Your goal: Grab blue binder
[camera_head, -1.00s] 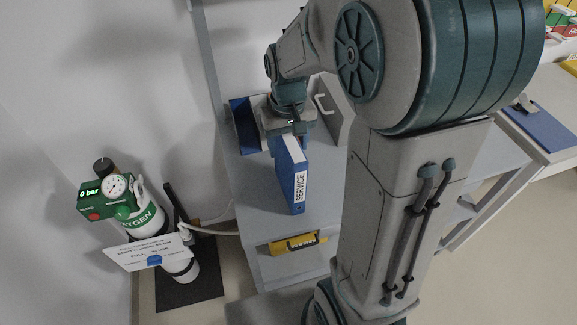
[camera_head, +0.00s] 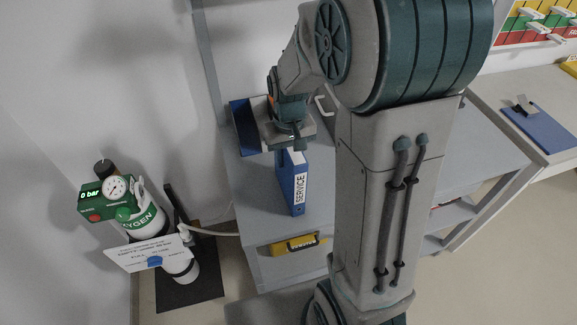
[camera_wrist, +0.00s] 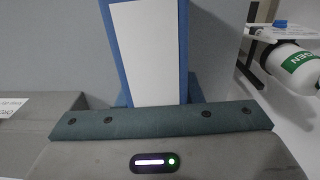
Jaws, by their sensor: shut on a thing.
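The blue binder (camera_head: 285,187) stands upright on the grey cabinet top, with a white SERVICE label on its spine facing the front. My gripper (camera_head: 288,150) is above its back upper part and shut on it. The gripper and wrist hide the binder's far top end in the head view. In the wrist view the blue binder (camera_wrist: 189,50) rises from the teal jaw edge of my gripper (camera_wrist: 158,108), with a broad white face between its blue edges. The fingertips' contact is hidden.
Another blue upright panel (camera_head: 241,128) stands behind left on the cabinet top (camera_head: 255,190). A yellow labelled item (camera_head: 294,243) is on the cabinet front. An oxygen cylinder (camera_head: 140,222) with gauge stands left. A blue clipboard (camera_head: 540,127) lies on the right table.

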